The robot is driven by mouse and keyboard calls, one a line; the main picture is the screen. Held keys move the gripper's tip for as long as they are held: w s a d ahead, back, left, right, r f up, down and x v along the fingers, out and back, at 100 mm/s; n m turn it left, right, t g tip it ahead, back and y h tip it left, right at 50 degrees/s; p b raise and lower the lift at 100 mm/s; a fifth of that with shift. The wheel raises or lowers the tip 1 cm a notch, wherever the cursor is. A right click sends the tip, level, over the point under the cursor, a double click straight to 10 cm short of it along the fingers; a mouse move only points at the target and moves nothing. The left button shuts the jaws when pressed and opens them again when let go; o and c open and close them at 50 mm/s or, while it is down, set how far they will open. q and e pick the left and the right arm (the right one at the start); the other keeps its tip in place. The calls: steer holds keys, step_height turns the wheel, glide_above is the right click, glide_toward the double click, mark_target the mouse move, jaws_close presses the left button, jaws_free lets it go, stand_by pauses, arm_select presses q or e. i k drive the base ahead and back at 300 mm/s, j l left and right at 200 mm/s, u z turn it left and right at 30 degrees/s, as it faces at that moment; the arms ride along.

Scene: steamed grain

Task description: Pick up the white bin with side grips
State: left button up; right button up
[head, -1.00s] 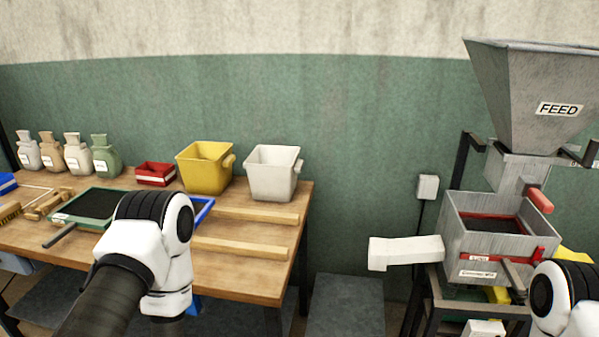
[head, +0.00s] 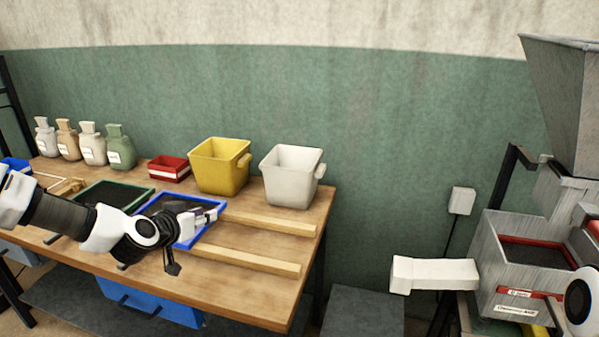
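The white bin (head: 288,178) stands upright near the back right of the wooden table. One stubby side grip shows at its right; the other is not clearly seen. My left gripper (head: 178,252) is low and left of the bin, over the table by the blue-rimmed tray, well apart from the bin. Dark finger parts show, but I cannot tell whether they are open or shut. Part of my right arm shows at the right edge; its gripper is not in view.
A yellow bin (head: 217,168) stands close left of the white bin, then a red box (head: 168,170) and several sacks. Two wooden rails (head: 268,223) lie in front. The blue-rimmed tray (head: 218,206) is left of them. A grey hopper machine with a white chute (head: 435,273) stands right.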

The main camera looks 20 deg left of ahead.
mark_target(291, 174)
steer(key=i, duration=1.1)
